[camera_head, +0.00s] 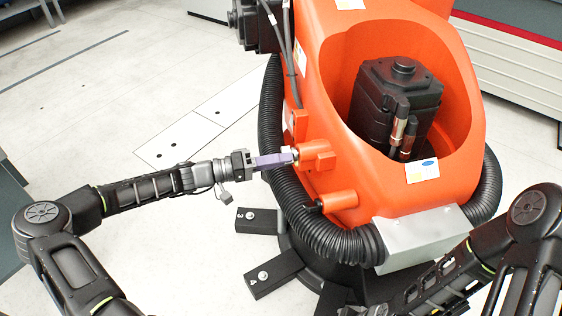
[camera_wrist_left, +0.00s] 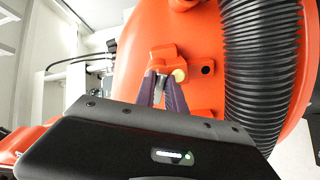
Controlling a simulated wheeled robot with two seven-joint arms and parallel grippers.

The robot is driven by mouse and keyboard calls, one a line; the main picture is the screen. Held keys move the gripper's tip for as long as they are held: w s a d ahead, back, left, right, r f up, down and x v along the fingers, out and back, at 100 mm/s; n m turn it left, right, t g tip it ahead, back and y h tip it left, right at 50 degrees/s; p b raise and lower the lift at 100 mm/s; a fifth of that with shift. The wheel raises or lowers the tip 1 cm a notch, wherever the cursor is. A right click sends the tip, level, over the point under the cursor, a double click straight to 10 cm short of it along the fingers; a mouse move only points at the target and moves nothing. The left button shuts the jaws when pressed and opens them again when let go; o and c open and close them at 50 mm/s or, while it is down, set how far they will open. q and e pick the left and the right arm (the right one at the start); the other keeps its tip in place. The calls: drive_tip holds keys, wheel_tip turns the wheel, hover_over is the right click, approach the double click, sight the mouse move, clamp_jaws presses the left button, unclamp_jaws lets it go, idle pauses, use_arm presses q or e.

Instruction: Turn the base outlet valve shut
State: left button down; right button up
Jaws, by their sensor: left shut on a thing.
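The orange machine base (camera_head: 440,190) fills the middle of the head view. The base outlet valve (camera_head: 296,153) appears as a small light fitting at an orange block on the base's left side. My left gripper (camera_head: 284,157) reaches in from the left, its purple fingers shut on this fitting. In the left wrist view the two purple fingers of my left gripper (camera_wrist_left: 163,84) close in at the orange valve block (camera_wrist_left: 162,60), beside a round yellowish end. The gripped part is mostly hidden between the fingertips. My right gripper is out of view.
A second orange stub (camera_head: 337,201) juts out below the valve. A black ribbed hose (camera_head: 315,222) curves close under the gripper; it also shows in the left wrist view (camera_wrist_left: 258,60). Black floor feet (camera_head: 272,275) stick out from the base. The floor at left is clear.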

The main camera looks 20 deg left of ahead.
use_arm(q)
drive_tip(key=shift+f+m, duration=0.1)
drive_tip(key=shift+m, duration=0.2)
drive_tip(key=c, duration=1.4)
unclamp_jaws()
drive_tip(key=v, duration=0.8)
drive_tip(key=shift+p, duration=0.35)
drive_tip(key=shift+d, duration=0.1)
